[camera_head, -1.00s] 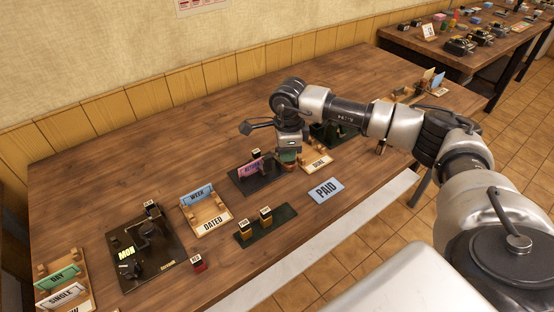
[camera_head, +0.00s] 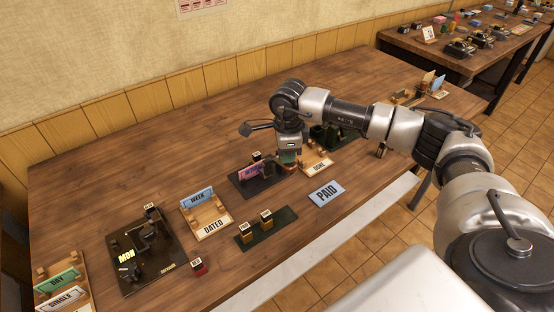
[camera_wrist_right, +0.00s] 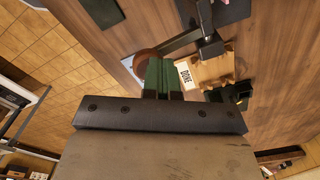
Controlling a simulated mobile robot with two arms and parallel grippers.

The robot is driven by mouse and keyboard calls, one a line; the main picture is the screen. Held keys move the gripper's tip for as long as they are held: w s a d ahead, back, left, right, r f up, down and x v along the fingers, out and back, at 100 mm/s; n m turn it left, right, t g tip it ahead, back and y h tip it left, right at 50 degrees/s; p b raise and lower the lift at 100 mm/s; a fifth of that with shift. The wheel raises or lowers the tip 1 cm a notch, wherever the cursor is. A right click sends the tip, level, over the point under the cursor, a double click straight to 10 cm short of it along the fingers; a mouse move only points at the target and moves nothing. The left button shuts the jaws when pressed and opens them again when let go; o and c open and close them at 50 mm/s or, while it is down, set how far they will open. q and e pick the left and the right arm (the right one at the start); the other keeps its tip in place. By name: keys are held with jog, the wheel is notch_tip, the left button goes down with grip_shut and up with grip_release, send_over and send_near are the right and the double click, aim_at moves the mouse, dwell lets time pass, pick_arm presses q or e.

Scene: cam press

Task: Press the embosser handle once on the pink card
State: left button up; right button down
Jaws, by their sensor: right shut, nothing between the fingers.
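The embosser (camera_head: 262,183) is a dark base with a black mechanism, left of and partly behind my right gripper in the head view. The pink card (camera_head: 248,171) stands upright at it. In the wrist view a bar runs from the black mechanism (camera_wrist_right: 211,46) to a round brown handle knob (camera_wrist_right: 145,63). My right gripper (camera_head: 288,158) is shut with nothing held, pointing down at the handle end. Its green fingertips (camera_wrist_right: 160,75) overlap the knob in the wrist view; I cannot tell whether they touch. My left gripper is not in view.
A wooden DONE tray (camera_head: 316,165) stands just right of the gripper. A blue PAID card (camera_head: 326,193), a stamp rack (camera_head: 268,228) and a DATED tray (camera_head: 208,218) lie nearer the front. Another press (camera_head: 145,250) showing MON stands left. The table's back is clear.

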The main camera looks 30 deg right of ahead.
jog(key=shift+s+d+r+p, duration=0.1)
jog(key=shift+r+p, duration=0.9)
jog(key=shift+r, duration=0.7)
jog(key=shift+r, duration=0.1)
notch_tip(320, 180, up, 5)
jog(key=p, duration=0.3)
jog(key=shift+f, duration=0.2)
